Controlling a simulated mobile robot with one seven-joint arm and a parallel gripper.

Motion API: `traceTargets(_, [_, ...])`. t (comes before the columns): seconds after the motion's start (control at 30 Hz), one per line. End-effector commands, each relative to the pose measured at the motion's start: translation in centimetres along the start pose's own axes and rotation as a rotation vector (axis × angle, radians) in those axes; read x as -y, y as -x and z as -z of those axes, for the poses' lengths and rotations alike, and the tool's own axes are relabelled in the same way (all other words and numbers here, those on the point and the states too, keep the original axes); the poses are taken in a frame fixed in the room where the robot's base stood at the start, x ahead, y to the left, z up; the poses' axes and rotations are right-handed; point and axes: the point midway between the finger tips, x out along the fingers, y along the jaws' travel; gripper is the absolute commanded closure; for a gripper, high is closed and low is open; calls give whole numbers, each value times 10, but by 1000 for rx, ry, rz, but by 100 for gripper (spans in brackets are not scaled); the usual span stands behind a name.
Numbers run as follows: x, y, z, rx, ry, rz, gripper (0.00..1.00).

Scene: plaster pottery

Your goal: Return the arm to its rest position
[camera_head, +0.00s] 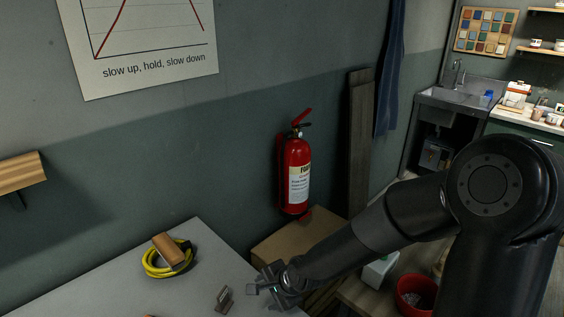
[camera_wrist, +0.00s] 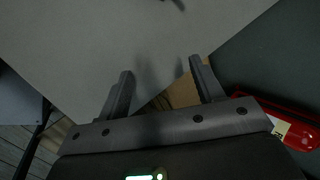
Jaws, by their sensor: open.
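My gripper (camera_head: 262,283) is at the end of my dark arm, which reaches in from the right in the head view. The gripper is over or beside the right edge of the grey table (camera_head: 110,287). In the wrist view my gripper (camera_wrist: 160,77) has its two fingers spread apart, with nothing between them. The grey tabletop (camera_wrist: 110,40) lies beyond the fingertips. A small grey metal bracket-like object (camera_head: 224,299) stands on the table just left of the gripper, apart from it.
A yellow cable coil (camera_head: 152,266) with a wooden block (camera_head: 168,250) lies on the table. A red fire extinguisher (camera_head: 296,175) hangs on the wall. A cardboard box (camera_head: 290,238) stands behind the gripper. A red bucket (camera_head: 416,292) is below my arm. A sink (camera_head: 452,97) is farther back.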

Motion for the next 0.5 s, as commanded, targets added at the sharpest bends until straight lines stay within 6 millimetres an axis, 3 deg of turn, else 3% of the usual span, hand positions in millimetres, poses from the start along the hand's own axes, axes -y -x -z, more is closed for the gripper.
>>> traceTargets(0.27, [-21, 50, 35, -179, 301, -184, 39])
traceTargets(0.5, [-28, 117, 53, -292, 514, -321, 39])
